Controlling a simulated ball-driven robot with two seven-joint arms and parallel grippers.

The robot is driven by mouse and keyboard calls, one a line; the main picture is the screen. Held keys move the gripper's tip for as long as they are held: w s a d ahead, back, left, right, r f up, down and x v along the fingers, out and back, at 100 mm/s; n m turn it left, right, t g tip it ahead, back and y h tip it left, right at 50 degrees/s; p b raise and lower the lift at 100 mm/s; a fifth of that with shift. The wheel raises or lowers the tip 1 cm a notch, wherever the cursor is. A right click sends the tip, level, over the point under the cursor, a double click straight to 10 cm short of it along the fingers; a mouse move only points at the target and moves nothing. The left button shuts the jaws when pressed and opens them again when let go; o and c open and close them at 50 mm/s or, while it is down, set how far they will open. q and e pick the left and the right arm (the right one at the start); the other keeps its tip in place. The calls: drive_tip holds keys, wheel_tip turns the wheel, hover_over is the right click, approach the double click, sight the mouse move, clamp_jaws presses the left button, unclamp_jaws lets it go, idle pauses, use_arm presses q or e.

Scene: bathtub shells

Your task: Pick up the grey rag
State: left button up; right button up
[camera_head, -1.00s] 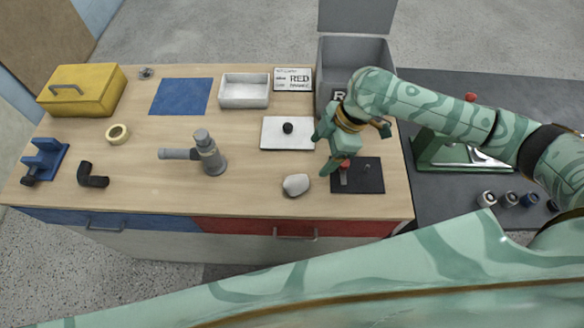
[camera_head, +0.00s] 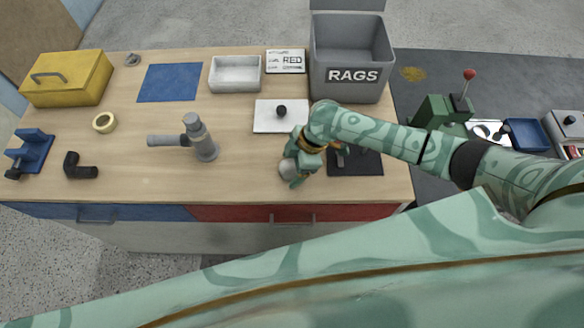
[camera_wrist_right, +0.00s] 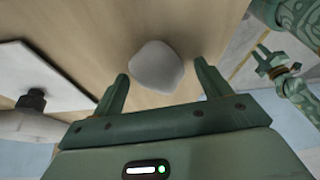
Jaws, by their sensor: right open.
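The grey rag (camera_head: 286,169) is a pale, rounded lump on the wooden bench top near its front edge, partly hidden by my right gripper in the head view. My right gripper (camera_head: 297,168) is open right beside and over it. In the right wrist view the rag (camera_wrist_right: 157,66) lies between the two spread fingertips of the right gripper (camera_wrist_right: 160,72), with a visible gap at each side. A green arm end, apparently my left gripper (camera_wrist_right: 272,63), shows small at the upper right of that view; its jaws are unclear.
A grey RAGS bin (camera_head: 351,60) stands at the back right. A grey metal fixture (camera_head: 203,148) stands to the left. Bench between is clear.

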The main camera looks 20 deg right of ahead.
sight(286, 166)
drive_tip(key=shift+f, duration=0.1)
drive_tip(key=shift+c, duration=0.3)
drive_tip(key=c, duration=1)
drive_tip(key=shift+r, duration=0.35)
wheel_tip(286, 166, up, 3)
drive_tip(key=shift+w+p, duration=0.15)
drive_tip(key=shift+p, duration=0.3)
drive_tip(key=w+r+b, duration=0.1)
drive_tip(key=w+r, duration=0.3)
drive_tip(key=w, duration=0.3)
drive_tip(key=w+a+r+b, duration=0.1)
drive_tip(key=w+r, duration=0.4)
drive_tip(key=w, duration=0.1)
drive_tip(key=shift+w+r, duration=0.15)
drive_tip(key=shift+w, duration=0.25)
